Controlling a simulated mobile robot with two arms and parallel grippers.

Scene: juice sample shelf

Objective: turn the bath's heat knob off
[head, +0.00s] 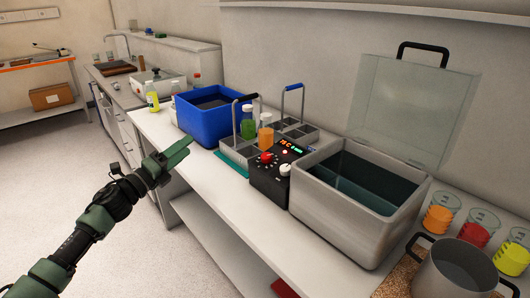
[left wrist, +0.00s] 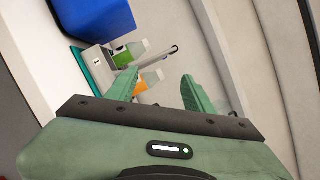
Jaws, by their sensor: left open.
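The bath (head: 345,205) is a grey box with its clear lid (head: 410,105) standing open and dark liquid inside. I cannot tell from labels which one is the heat knob. My left gripper (head: 178,157) is left of the panel, at the bench's front edge and apart from the knobs. In the left wrist view the green fingers (left wrist: 160,86) are spread with nothing held; the knobs do not show there.
A grey bottle rack (head: 238,150) holds a green bottle (head: 248,124) and an orange bottle (head: 266,133) just left of the panel. A blue tub (head: 196,122) stands beyond it. A steel pot (head: 455,274) and several beakers stand at right. The floor before the bench is clear.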

